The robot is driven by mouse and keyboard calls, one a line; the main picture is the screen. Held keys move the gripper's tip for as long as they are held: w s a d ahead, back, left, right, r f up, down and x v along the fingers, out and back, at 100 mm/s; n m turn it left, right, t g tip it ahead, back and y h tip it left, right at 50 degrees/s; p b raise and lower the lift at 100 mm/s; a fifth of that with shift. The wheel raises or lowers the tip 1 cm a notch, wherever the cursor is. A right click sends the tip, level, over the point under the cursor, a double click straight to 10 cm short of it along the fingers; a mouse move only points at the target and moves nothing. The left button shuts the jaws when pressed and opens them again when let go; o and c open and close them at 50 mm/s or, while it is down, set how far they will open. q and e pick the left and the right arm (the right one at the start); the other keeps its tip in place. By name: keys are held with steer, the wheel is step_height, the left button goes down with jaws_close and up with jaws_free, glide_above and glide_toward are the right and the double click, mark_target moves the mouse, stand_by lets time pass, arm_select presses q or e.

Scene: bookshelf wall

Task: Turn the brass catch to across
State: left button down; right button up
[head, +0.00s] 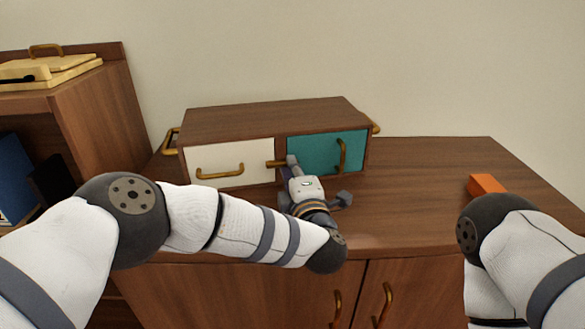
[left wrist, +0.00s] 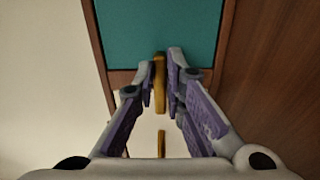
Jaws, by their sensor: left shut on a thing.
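The brass catch (head: 275,163) sits on the small cabinet between its white front and its teal front. Its visible part lies sideways, about level, in the head view. My left gripper (head: 291,162) is at the catch and hides its right part. In the left wrist view the brass piece (left wrist: 160,83) stands between the two fingers, which are shut on it, with its upper end over the teal front's lower edge. My right arm shows at the lower right of the head view; its gripper is out of view.
The white front (head: 230,158) has a level brass handle (head: 220,173); the teal front (head: 318,149) has an upright one (head: 341,156), close right of my left gripper. An orange block (head: 486,185) lies on the wooden top at right. A bookshelf (head: 105,95) stands at left.

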arm_select(q)
steer(key=c, duration=1.7)
jaws_free()
steer(key=shift+o, duration=0.2)
steer(key=s, duration=0.4)
steer(key=s+d, duration=0.1)
steer(key=s, duration=0.3)
steer(key=s+d, duration=0.1)
steer(key=s, duration=0.3)
steer(key=shift+w, duration=0.1)
